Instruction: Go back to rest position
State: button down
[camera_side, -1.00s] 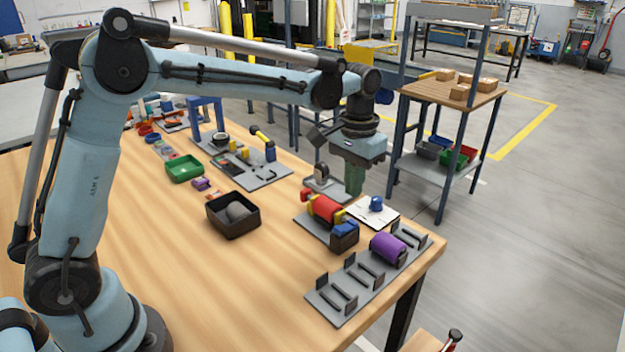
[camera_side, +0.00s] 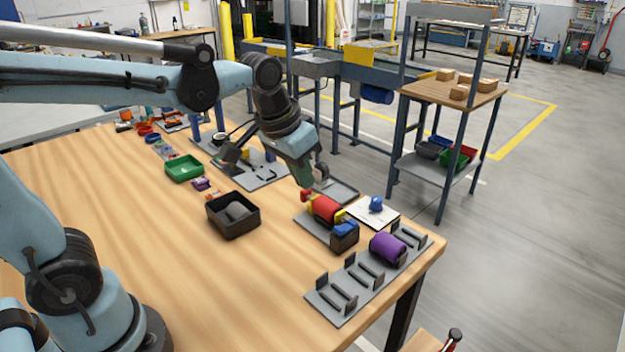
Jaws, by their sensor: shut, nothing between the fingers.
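My gripper (camera_side: 304,176) is in the side view, above the back right part of the wooden table (camera_side: 150,270). The fingers are shut with nothing held. Their tips are close in the picture to the red and yellow cylinder fixture (camera_side: 326,209); I cannot tell the exact gap. My arm reaches in from the left and its upper part is folded back and partly out of frame.
A black bin (camera_side: 232,222) with a grey lump and a green tray (camera_side: 184,168) stand mid-table. A grey rack (camera_side: 330,302) holds a purple cylinder (camera_side: 387,248) at the front right. A white plate (camera_side: 388,216) bears a blue part.

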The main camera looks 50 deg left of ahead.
jog(key=s+a+f+t, duration=0.1)
jog(key=s+f+t, duration=0.2)
jog(key=s, duration=0.4)
jog(key=shift+s+a, duration=0.2)
jog(key=shift+a, duration=0.1)
jog(key=shift+f, duration=0.1)
dwell(0.5)
